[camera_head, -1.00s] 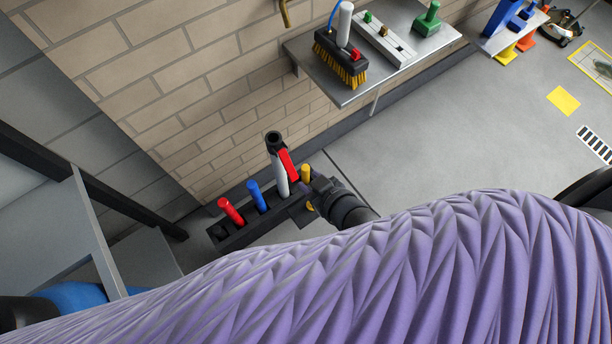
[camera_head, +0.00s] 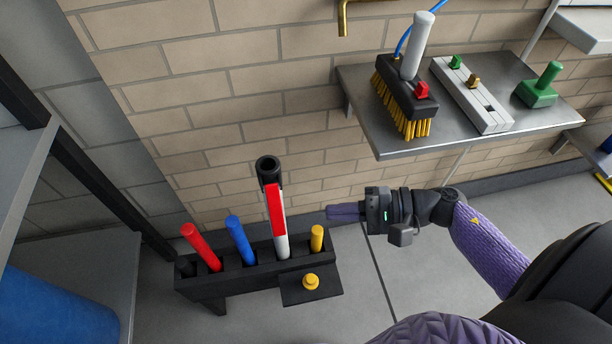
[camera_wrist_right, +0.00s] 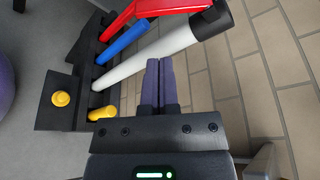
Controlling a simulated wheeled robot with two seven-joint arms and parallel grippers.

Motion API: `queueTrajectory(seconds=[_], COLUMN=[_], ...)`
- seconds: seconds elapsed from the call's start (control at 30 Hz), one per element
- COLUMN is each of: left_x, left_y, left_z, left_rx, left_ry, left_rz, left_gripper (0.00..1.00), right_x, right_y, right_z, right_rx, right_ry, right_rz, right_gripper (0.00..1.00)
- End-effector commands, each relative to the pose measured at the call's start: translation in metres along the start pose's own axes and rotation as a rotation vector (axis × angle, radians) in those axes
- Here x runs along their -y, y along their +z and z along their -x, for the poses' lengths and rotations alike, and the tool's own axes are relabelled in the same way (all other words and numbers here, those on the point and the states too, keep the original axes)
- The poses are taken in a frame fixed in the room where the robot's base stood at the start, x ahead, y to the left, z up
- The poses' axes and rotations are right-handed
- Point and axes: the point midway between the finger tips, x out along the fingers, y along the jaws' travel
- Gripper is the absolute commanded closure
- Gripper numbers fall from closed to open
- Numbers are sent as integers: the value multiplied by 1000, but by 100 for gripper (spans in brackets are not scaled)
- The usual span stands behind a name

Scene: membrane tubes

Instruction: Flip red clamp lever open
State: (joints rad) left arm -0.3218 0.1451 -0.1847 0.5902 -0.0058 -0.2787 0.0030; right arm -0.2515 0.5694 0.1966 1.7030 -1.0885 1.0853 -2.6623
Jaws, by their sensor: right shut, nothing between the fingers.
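The red clamp lever (camera_head: 275,208) lies along the upper part of a white tube (camera_head: 282,246) with a black open top (camera_head: 267,168). The tube stands upright in a black rack (camera_head: 200,283). My right gripper (camera_head: 330,212) is shut and empty, to the right of the lever and apart from it, with its fingers pointing left. In the right wrist view, the shut fingertips (camera_wrist_right: 160,62) are close to the white tube (camera_wrist_right: 150,55); the red lever (camera_wrist_right: 165,8) shows at the top edge, near the black tube end (camera_wrist_right: 212,20). My left gripper is not in view.
The rack also holds a red tube (camera_head: 201,247), a blue tube (camera_head: 240,240) and a yellow tube (camera_head: 317,238). A yellow knob (camera_head: 310,281) sits on its front plate. A brick wall (camera_head: 190,105) stands behind; a metal shelf (camera_head: 361,91) holds a brush (camera_head: 407,95).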

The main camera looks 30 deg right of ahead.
Motion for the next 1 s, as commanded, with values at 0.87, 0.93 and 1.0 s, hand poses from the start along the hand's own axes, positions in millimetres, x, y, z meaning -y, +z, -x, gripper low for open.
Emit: queueTrajectory(seconds=[0.87, 0.93, 1.0], left_x=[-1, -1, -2], left_y=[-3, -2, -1], left_z=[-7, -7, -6], left_rx=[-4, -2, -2], left_ry=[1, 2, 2], left_rz=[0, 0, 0], left_gripper=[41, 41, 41], right_x=[2, 2, 2], right_y=[1, 1, 2], right_z=[-88, -88, -88], right_rx=[0, 0, 0], right_ry=[-5, -4, 0], right_rz=[-6, -9, -17], right_gripper=[100, 100, 100])
